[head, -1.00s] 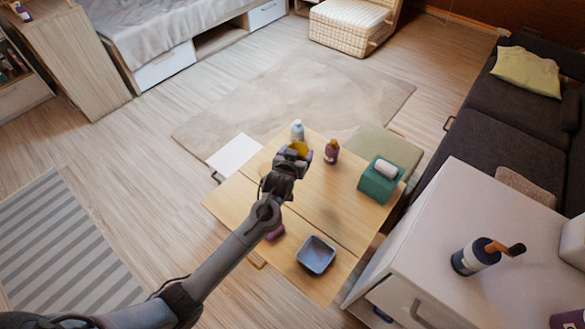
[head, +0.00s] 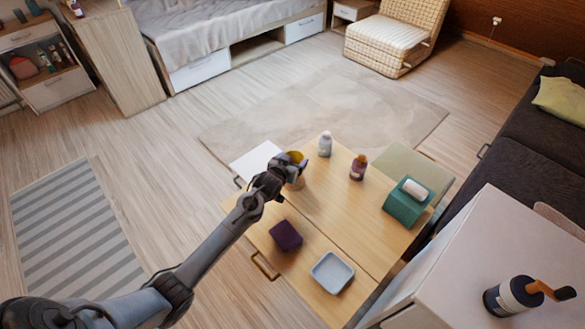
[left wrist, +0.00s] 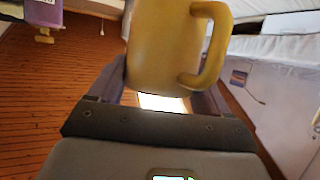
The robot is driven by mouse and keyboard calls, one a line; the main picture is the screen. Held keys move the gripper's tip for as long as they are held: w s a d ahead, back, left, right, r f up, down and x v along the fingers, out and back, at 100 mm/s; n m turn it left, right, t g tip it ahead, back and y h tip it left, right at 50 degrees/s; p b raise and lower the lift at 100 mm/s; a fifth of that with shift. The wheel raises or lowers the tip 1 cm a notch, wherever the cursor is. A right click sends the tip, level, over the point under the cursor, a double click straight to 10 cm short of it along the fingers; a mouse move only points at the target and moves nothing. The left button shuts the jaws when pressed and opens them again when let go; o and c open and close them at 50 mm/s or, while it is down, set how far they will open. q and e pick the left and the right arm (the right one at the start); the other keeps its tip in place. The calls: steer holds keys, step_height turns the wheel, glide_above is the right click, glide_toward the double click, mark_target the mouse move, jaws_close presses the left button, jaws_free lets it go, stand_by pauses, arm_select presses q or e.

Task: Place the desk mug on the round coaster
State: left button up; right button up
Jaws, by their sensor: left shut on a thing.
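The desk mug is yellow and shows partly in the head view (head: 297,156), mostly behind the gripper. In the left wrist view the mug (left wrist: 163,48) fills the top middle, with its handle to the right. My left gripper (head: 291,168) is shut on the mug near the far left edge of the wooden table. In the left wrist view the fingers of my left gripper (left wrist: 160,88) are on both sides of the mug's lower body. I cannot make out the round coaster in either view. My right gripper is not in view.
The wooden table (head: 325,205) holds a white bottle (head: 325,144), a purple bottle with an orange cap (head: 358,168), a teal tissue box (head: 405,207), a dark purple block (head: 286,235) and a blue-grey dish (head: 332,272). The table's middle is clear.

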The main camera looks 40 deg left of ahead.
arm_select(q)
steer(key=shift+f+b, duration=0.5)
steer(key=shift+f, duration=1.1)
steer(key=shift+f, duration=0.15)
steer(key=o, duration=1.1)
